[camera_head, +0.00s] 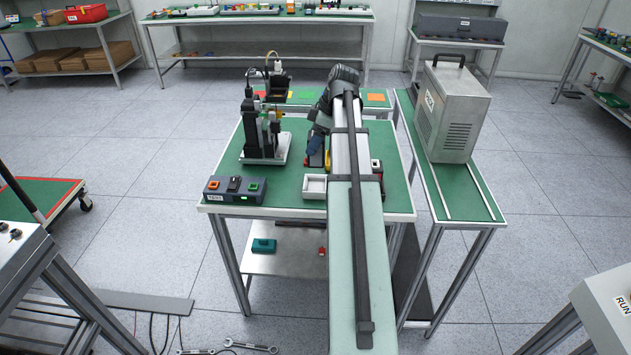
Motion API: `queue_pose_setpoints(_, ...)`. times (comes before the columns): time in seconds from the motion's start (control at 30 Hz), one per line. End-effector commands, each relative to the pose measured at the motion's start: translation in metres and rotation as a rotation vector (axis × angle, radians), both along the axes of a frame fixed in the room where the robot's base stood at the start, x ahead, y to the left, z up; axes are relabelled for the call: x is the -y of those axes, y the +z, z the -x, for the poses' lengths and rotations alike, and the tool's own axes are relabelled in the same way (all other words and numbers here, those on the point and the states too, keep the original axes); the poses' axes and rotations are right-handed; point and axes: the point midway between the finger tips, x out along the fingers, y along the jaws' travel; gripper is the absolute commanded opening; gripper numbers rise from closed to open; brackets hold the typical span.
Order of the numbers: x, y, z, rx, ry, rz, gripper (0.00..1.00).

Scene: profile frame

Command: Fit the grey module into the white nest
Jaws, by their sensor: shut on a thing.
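The white nest (314,187) looks to be the small white open-topped box near the front middle of the green table, just left of my arm. My gripper (315,148) is beyond it, at the far end of my arm, pointing down over the table. It is small in view and partly covered by my arm. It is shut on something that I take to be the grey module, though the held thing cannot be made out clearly. The nest looks empty and apart from my gripper.
A black press-like fixture on a white base (264,150) stands left of my gripper. A grey button box (234,190) sits at the table's front left corner. Dark, red and yellow items crowd around my gripper. A grey cabinet (450,110) stands on the right bench.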

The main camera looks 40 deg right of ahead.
Motion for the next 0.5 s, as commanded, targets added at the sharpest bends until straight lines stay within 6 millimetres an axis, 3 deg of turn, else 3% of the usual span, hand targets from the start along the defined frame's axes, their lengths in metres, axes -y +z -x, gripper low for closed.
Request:
queue_pose_setpoints(0.33,-0.001,-0.046,0.001,-0.002,0.000,-0.002,0.31)
queue_pose_setpoints(0.5,0.000,-0.060,0.000,0.001,0.000,-0.001,0.31)
